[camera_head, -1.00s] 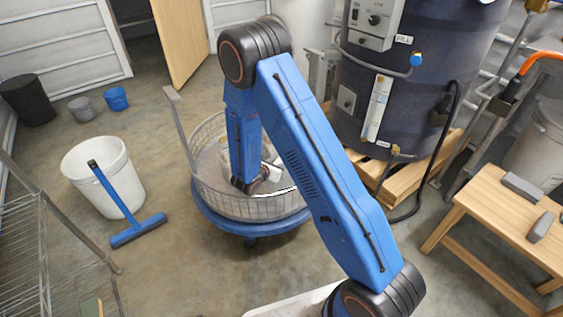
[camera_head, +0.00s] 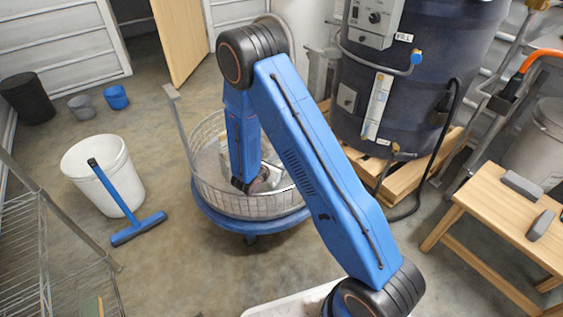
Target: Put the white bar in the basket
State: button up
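The basket (camera_head: 245,205) is a round wire-mesh basket with a tall handle post, standing on a blue wheeled dolly (camera_head: 222,221) in the middle of the view. My blue arm reaches over it, and the arm's end is down inside or just above the basket. Part of my gripper (camera_head: 268,180) shows as a pale shape beside the dark wrist joint. Its fingers cannot be made out behind the arm and mesh. I cannot pick out the white bar for certain. Pale shapes inside the basket are too small to tell apart.
A white bucket (camera_head: 92,160) and a blue squeegee (camera_head: 137,229) are at left, beside a wire rack (camera_head: 35,235). A dark tank (camera_head: 412,70) stands on a pallet (camera_head: 400,180) behind the basket. A wooden bench (camera_head: 490,205) with two grey blocks is at right. A white tray (camera_head: 285,306) is in front.

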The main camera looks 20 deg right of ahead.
jog(key=shift+r, duration=0.55)
jog(key=v, duration=1.2)
jog(key=s+d+r+m+g+y, duration=0.1)
jog(key=s+d+r+m+g, duration=0.3)
jog(key=s+d+r+m, duration=0.45)
jog(key=s+d+r+m+g, duration=0.3)
jog(key=s+d+r+m, duration=0.25)
jog(key=r, duration=0.55)
jog(key=s+a+r+m+t+y, duration=0.1)
jog(key=s+r+m+y, duration=0.3)
jog(key=s, duration=0.6)
jog(key=s+a+r+m+t+y, duration=0.1)
jog(key=s+r+m+y, duration=0.4)
jog(key=s, duration=0.6)
jog(key=shift+s+a+r+m+t, duration=0.2)
jog(key=shift+a+r+m+t, duration=0.25)
jog(key=shift+r+m, duration=0.95)
jog(key=shift+d+f, duration=0.1)
